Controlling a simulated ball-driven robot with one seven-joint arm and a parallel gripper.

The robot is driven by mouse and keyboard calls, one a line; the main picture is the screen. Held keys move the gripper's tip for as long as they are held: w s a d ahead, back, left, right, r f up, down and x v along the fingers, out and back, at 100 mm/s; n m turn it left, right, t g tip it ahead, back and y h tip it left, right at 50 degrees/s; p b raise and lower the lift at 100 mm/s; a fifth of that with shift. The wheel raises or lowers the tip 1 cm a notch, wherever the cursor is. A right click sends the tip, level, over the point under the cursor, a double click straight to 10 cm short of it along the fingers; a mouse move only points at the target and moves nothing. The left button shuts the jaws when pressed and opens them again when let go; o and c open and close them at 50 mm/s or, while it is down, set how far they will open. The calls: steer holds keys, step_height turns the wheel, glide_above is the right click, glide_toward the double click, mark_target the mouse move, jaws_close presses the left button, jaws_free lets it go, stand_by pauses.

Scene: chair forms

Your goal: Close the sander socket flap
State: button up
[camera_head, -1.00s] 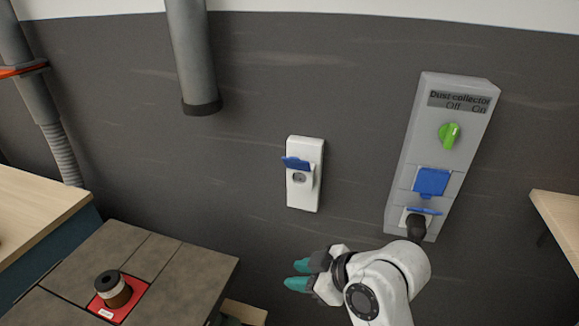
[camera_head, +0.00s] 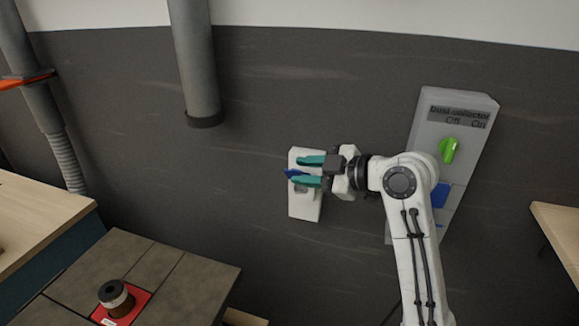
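The sander socket (camera_head: 304,209) is a white box on the dark wall, with a small blue flap (camera_head: 290,173) that stands out from its front. My gripper (camera_head: 299,171) comes in from the right, in front of the socket. Its two teal fingers are apart, one above the flap and one below it. The flap's edge shows at the fingertips; I cannot tell whether a finger touches it. My fingers hide much of the socket's upper face.
A grey dust collector panel (camera_head: 424,124) with a green knob (camera_head: 449,150) is on the right; my arm covers much of it. A grey pipe (camera_head: 194,60) hangs at upper left. A tiled sander table (camera_head: 190,290) stands below left.

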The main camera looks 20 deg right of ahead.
mark_target(289, 171)
steer(key=shift+p+x, duration=0.4)
steer(key=shift+x, duration=1.85)
jaws_close()
